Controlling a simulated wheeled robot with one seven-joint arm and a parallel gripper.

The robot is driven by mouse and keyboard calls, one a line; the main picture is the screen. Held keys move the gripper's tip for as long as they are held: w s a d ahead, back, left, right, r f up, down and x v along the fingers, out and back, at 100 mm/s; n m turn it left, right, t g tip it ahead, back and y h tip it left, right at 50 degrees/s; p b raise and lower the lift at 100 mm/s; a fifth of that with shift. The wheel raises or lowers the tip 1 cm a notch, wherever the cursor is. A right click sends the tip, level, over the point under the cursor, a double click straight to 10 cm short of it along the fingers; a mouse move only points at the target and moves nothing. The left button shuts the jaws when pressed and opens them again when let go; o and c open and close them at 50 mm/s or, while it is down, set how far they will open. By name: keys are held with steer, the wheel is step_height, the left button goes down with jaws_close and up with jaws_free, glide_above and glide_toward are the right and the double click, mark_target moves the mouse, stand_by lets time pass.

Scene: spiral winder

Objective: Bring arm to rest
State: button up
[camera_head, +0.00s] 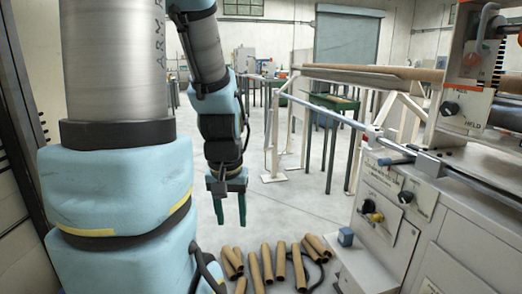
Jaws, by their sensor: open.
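My arm, with blue padded and grey links, stands at the left of the head view. It reaches up out of the picture and comes back down toward the middle. My gripper (230,209) hangs from its end and points down. Its two green fingers are apart, with nothing seen between them. It is above the floor, behind and a little left of several brown cardboard tubes. It appears clear of the machine on the right.
Several cardboard tubes (267,262) lie at the bottom centre. The winder machine (455,235), with knobs and a long rod (325,112), fills the right side. Green-topped benches (333,103) stand behind. Grey floor (305,205) is open in the middle.

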step_height(320, 180, up, 16)
steer(key=p, duration=1.3)
steer(key=shift+p, duration=0.4)
